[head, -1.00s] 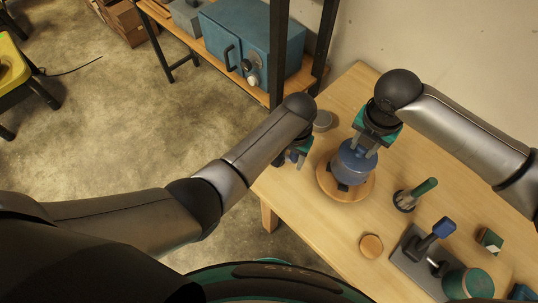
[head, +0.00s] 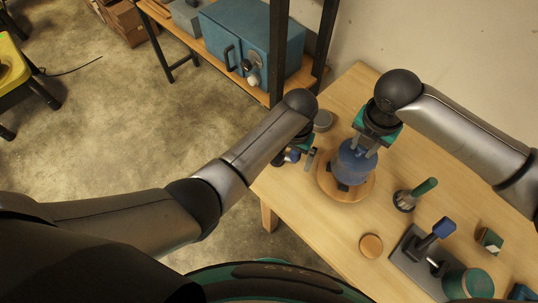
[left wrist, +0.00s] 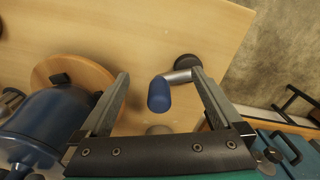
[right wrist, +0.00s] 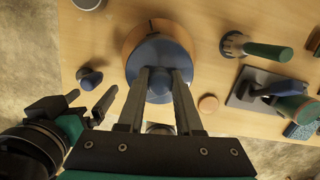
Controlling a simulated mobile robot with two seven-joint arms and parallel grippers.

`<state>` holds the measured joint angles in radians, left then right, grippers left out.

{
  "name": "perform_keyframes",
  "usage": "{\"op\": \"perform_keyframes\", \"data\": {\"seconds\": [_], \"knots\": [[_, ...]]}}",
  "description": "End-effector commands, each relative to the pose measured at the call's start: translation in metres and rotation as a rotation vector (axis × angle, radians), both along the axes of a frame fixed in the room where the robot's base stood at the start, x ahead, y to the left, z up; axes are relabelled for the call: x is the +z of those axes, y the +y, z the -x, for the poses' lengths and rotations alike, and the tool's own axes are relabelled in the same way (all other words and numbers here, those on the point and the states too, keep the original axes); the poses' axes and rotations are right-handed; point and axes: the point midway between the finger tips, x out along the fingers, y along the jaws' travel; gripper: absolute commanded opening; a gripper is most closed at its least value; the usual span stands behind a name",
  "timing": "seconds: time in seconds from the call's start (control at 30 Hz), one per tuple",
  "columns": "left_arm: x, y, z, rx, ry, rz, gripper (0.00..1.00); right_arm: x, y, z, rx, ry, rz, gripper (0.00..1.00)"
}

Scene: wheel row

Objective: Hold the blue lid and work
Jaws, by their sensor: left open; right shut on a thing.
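The blue lid (head: 352,170) sits over the round wooden wheel (head: 327,186) on the table. I cannot tell the lid apart from the work under it. In the right wrist view, my right gripper (right wrist: 159,80) is shut on the knob of the blue lid (right wrist: 143,62). My left gripper (head: 302,157) is open left of the wheel. In the left wrist view, a crank with a blue knob (left wrist: 158,95) stands between its spread fingers, apart from both. The crank's metal arm runs to a dark pivot (left wrist: 187,62).
Right of the wheel stand a green-handled tool in a holder (head: 413,194), a wooden disc (head: 371,246), a grey plate with a blue-topped lever (head: 443,228) and a green canister (head: 468,284). A grey round tin (head: 322,121) is behind the left gripper. Dark shelf posts stand beyond it.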

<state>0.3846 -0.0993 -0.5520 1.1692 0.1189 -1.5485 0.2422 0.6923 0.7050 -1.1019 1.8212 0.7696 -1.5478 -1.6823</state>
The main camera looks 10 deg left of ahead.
Motion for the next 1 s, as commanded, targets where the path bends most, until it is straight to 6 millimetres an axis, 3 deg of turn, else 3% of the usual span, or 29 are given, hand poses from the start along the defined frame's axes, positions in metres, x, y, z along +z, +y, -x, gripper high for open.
{"op": "perform_keyframes", "data": {"seconds": [0.5,0.87,1.0], "knots": [[0.052,0.0,0.0,0.001,-0.002,0.001,1.0,0.0,0.0,0.0,0.0,0.0,0.0,0.0],[0.06,0.0,0.0,0.001,0.0,0.0,1.0,0.0,0.0,0.0,0.0,0.0,0.0,0.0],[0.06,0.0,0.0,-0.013,-0.001,0.0,0.86,0.0,0.0,0.0,0.0,0.0,0.0,0.0]]}}
